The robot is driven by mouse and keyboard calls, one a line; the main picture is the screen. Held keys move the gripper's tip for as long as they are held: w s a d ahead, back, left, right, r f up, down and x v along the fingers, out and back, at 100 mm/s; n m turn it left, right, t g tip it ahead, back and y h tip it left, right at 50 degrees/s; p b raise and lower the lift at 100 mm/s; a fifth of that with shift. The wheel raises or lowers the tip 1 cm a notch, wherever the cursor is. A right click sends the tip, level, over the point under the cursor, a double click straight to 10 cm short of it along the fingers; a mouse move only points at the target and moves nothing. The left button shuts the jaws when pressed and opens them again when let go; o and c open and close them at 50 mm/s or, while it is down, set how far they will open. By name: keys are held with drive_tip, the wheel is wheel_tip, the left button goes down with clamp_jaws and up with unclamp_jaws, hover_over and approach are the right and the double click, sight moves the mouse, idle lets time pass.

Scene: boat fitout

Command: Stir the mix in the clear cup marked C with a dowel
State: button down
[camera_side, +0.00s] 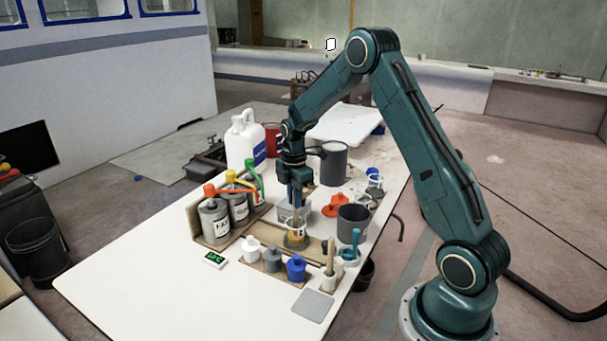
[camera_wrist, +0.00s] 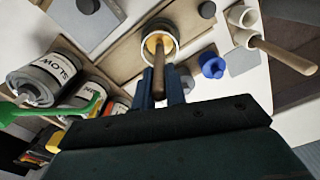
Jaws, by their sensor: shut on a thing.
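A clear cup (camera_side: 296,240) with amber mix in it stands on the bench below my gripper. It also shows in the wrist view (camera_wrist: 146,52), seen from above; I cannot read a letter on it. My gripper (camera_side: 296,204) points down over the cup, with its blue fingers shut on a brown wooden dowel (camera_wrist: 159,74). The dowel's far end reaches inside the cup's rim, over or in the amber mix. How deep it goes is hard to tell.
Cans (camera_side: 214,222) with coloured pumps stand left of the cup. White, grey and blue bottles (camera_side: 272,260) stand in front. Another dowel (camera_side: 331,254) leans in a white holder at right. A dark grey pot (camera_side: 352,222) stands right of the cup. The bench's front left is clear.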

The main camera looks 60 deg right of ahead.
drive_tip(key=shift+r, duration=3.15)
